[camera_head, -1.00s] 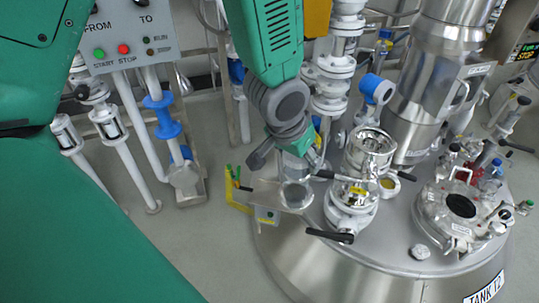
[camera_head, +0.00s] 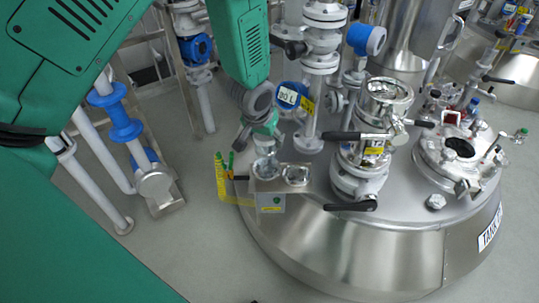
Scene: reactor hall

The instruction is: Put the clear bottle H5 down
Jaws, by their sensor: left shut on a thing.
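My left gripper (camera_head: 262,138) reaches down from the top, shut on the clear bottle H5 (camera_head: 266,165). The bottle is see-through and looks roughly upright, partly hidden by the fingers. It is over the left part of a small metal shelf (camera_head: 268,206) at the tank's left edge. I cannot tell whether its base touches the shelf. A round clear or shiny item (camera_head: 297,175) shows at the shelf's right part. My right gripper is not in view.
A yellow bracket with green-tipped parts (camera_head: 221,180) stands just left of the shelf. Right of it are a shiny valve column with black handles (camera_head: 362,180) and the tank's lid (camera_head: 458,152). A blue round gauge (camera_head: 290,97) is close behind the gripper.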

